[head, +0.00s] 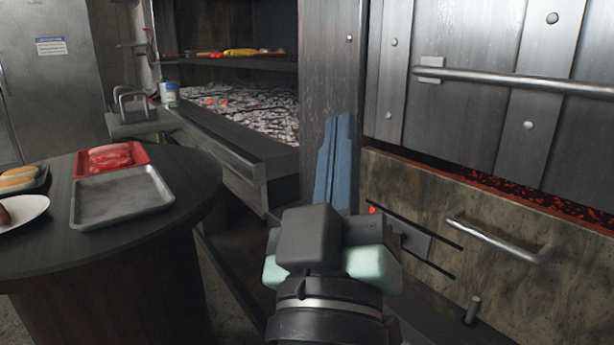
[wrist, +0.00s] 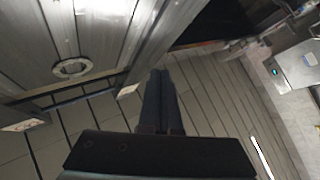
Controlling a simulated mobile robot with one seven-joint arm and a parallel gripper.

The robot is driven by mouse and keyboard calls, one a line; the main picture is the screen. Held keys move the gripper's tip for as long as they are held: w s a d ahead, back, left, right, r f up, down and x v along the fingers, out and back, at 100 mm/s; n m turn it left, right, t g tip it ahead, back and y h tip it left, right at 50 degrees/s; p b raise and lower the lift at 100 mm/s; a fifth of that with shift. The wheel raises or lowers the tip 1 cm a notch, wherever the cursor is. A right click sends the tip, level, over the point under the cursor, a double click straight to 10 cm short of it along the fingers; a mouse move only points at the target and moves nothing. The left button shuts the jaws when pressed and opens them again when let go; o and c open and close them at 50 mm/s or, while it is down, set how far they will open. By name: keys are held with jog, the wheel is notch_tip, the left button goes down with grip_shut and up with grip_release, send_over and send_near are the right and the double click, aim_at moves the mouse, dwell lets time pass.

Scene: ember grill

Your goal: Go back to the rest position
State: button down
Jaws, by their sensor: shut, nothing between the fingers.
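The fingers look apart from the grill's panels, though the exact gap cannot be told.
A round dark table (head: 150,235) at left holds a metal tray (head: 122,196), a red tray (head: 141,172) and a white plate (head: 22,224). Glowing coals (head: 245,112) lie in the grill behind. A door handle (head: 515,80) and drawer handle (head: 495,240) stick out at right.

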jog(key=s+a+r+m+t+y+p, duration=0.3)
jog(key=s+r, duration=0.4)
jog(key=r, duration=0.6)
notch_tip(320, 180, up, 36)
jog(key=p, duration=3.5)
jog(key=shift+w+r+m+p, duration=0.15)
jog(key=shift+w+m+p, duration=0.1)
jog(key=shift+m+p, duration=0.05)
